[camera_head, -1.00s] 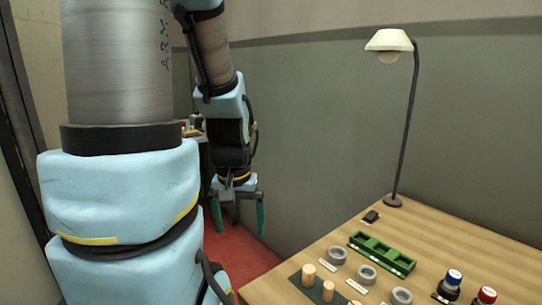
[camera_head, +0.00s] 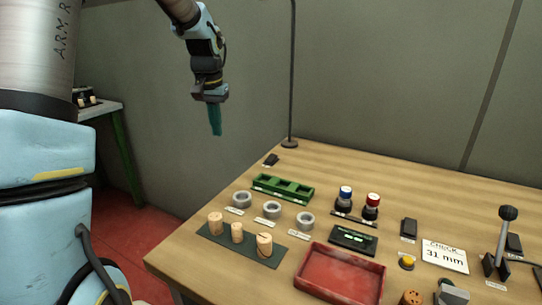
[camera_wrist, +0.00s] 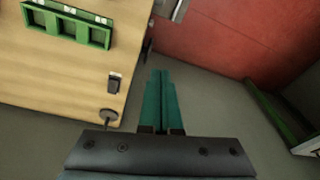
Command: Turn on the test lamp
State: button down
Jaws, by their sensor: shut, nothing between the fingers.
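The test lamp's thin dark pole (camera_head: 292,70) rises from a round base at the table's far left edge; its shade is outside the head view now. Its base (camera_wrist: 108,115) also shows in the wrist view. A small black switch-like block (camera_head: 271,160) lies on the table just in front of the base, and it shows in the wrist view (camera_wrist: 114,82) with a pale label. My gripper (camera_head: 215,132) hangs left of the pole, above and beyond the table's left edge, fingers pointing down. Its green fingers (camera_wrist: 161,76) are together, with nothing between them.
On the wooden table (camera_head: 420,205) are a green tray (camera_head: 283,187), grey rings (camera_head: 272,210), corks on a dark mat (camera_head: 237,232), a red tray (camera_head: 338,275), two buttons (camera_head: 346,196) and a lever (camera_head: 503,235). A wall stands behind. The red floor (camera_head: 140,235) is open at left.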

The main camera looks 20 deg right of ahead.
aim_at(272, 156)
jog(key=w+d+m+h+b, duration=0.1)
jog(key=w+d+m+b, duration=0.2)
jog(key=d, duration=1.4)
jog(key=shift+w+r, duration=0.35)
jog(key=shift+w, duration=0.2)
jog(key=p+x, duration=0.3)
jog(key=x, duration=1.1)
jog(key=shift+s+a, duration=0.1)
